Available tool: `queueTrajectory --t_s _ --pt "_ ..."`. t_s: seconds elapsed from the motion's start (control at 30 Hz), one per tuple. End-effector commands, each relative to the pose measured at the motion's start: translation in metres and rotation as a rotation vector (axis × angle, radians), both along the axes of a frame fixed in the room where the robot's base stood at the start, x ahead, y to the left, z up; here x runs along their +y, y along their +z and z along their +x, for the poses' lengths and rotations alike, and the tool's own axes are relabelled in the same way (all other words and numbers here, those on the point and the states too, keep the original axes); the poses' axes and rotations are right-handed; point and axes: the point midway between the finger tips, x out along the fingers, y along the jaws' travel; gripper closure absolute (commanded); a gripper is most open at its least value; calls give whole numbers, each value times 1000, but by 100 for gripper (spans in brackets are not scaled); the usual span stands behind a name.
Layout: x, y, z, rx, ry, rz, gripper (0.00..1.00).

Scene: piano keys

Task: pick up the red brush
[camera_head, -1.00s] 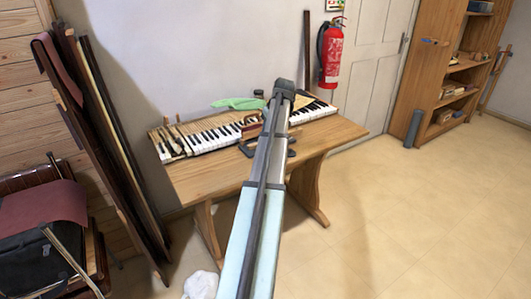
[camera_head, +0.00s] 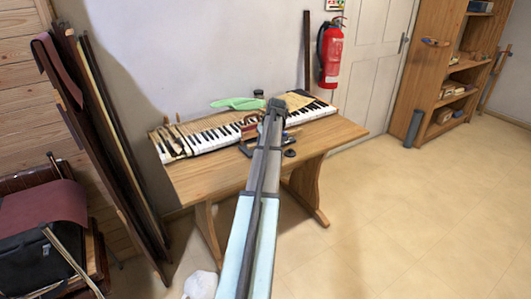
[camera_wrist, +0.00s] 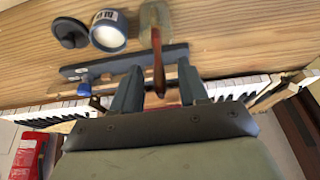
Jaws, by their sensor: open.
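The red brush shows in the wrist view as a slim red-brown handle (camera_wrist: 158,72) with a broad tan-olive end (camera_wrist: 155,17) beyond it. My gripper (camera_wrist: 160,66) is open, with one dark finger on each side of the handle. I see gaps between the handle and both fingers, so it is not clamped. Whether the handle's height matches the fingertips is hard to tell. In the head view my arm reaches over the middle of the wooden table (camera_head: 205,180) and hides most of the brush area.
A dark flat bar (camera_wrist: 85,68) lies beside the brush. The table's right end is clear.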

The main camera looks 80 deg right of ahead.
Motion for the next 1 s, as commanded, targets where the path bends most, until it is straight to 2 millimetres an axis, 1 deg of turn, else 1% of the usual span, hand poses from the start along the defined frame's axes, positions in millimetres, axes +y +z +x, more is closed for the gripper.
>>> queueTrajectory --t_s 0.23,0.6,0.7,1.0 --pt "-1 -2 1 1 0 -1 57" --pt "0 -2 0 1 0 -1 92" --pt "0 -2 0 1 0 -1 100" --pt "-1 -2 0 1 0 -1 100"
